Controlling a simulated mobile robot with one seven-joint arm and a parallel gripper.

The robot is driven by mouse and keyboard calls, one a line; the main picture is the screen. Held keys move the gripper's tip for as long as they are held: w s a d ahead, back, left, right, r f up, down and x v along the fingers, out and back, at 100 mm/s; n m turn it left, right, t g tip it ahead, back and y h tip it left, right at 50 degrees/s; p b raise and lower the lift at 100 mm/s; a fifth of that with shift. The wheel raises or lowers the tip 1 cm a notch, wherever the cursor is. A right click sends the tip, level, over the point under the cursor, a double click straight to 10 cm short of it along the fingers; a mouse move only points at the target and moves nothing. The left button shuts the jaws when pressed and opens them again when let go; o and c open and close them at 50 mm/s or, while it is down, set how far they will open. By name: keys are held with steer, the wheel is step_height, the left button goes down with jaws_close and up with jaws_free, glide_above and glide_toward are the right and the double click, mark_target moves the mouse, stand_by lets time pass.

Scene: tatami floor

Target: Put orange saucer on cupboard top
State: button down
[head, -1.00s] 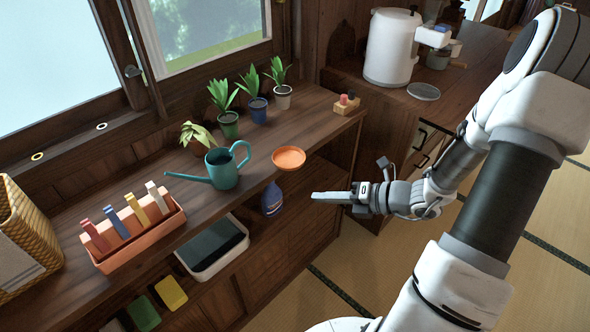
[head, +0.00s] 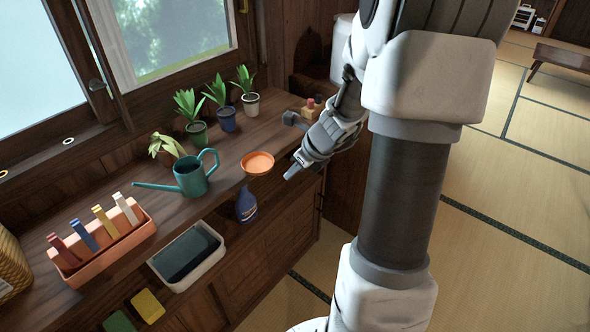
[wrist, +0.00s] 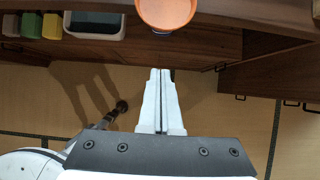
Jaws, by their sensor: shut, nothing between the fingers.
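The orange saucer (head: 257,163) lies on the wooden cupboard top (head: 228,134), at its front edge, right of the teal watering can. It also shows at the top of the wrist view (wrist: 166,12), partly cut off by the frame. My gripper (head: 290,175) is just to the right of the saucer in the head view, apart from it, near the front edge. In the wrist view my gripper (wrist: 160,72) has its fingers together and empty, pointing toward the saucer.
A teal watering can (head: 193,176), several potted plants (head: 226,119) and a pink box of coloured sticks (head: 103,248) stand on the top. A small wooden block holder (head: 312,109) is behind my gripper. A blue bottle (head: 246,205) and a tray (head: 187,255) sit on the shelf below.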

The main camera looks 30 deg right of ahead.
mark_target(268, 171)
steer(key=w+a+f, duration=0.2)
steer(key=w+f, duration=0.1)
steer(key=w, duration=0.3)
steer(key=shift+f+b, duration=0.4)
steer(key=shift+a, duration=0.1)
steer(key=shift+w+a+r+p, duration=0.1)
steer(key=shift+w+a+p, duration=0.1)
steer(key=shift+w+p, duration=0.25)
steer(key=shift+w+a+r+p, duration=0.1)
steer(key=shift+w+a+p, duration=0.1)
steer(key=shift+w+p, duration=0.25)
steer(key=shift+w+a+f, duration=0.1)
steer(key=shift+w+f, duration=0.1)
steer(key=shift+w, duration=0.15)
steer(key=shift+s, duration=0.15)
